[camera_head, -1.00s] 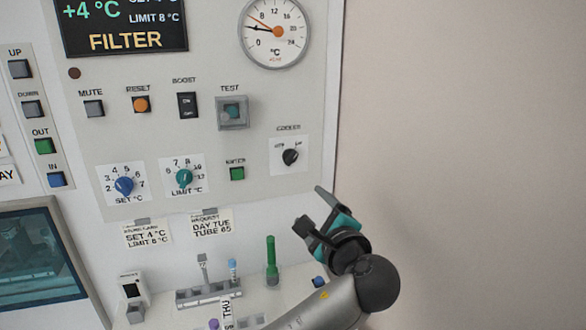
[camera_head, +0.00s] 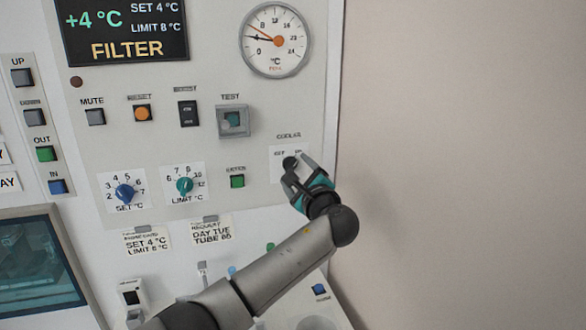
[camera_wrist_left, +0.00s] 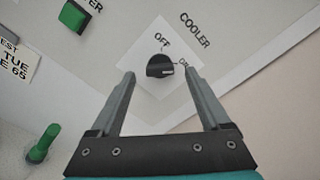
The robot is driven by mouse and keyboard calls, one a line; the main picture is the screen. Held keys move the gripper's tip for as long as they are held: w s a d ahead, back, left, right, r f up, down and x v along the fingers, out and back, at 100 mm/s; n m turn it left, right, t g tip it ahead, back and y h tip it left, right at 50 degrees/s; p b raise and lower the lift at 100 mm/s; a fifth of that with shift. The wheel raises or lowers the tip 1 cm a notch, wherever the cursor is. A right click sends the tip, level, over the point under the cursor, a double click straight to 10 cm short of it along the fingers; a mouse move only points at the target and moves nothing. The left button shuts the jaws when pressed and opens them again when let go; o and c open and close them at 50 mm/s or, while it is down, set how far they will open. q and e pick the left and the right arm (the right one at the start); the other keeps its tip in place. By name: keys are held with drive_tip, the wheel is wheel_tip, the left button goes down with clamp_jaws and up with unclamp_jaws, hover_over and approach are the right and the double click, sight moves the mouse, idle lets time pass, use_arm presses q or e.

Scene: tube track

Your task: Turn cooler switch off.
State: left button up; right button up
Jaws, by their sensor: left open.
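The cooler switch is a black rotary knob (camera_head: 290,162) on a white plate at the right of the panel. In the left wrist view the knob (camera_wrist_left: 160,67) sits under the OFF and ON labels, with its white mark turned toward ON. My left gripper (camera_head: 297,171) is open right in front of it. In the left wrist view the two fingers (camera_wrist_left: 159,76) stand on either side of the knob with gaps; I cannot tell how far the tips are from the panel. My right gripper is not in view.
A green button (camera_head: 237,181) and the LIMIT dial (camera_head: 185,185) lie to the left of the knob. A green tube (camera_wrist_left: 42,143) stands lower left in the wrist view. A dial gauge (camera_head: 275,40) is above. Plain wall is free to the right.

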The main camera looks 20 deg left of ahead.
sight(291, 165)
use_arm(q)
drive_tip(key=shift+x, duration=1.45)
clamp_jaws()
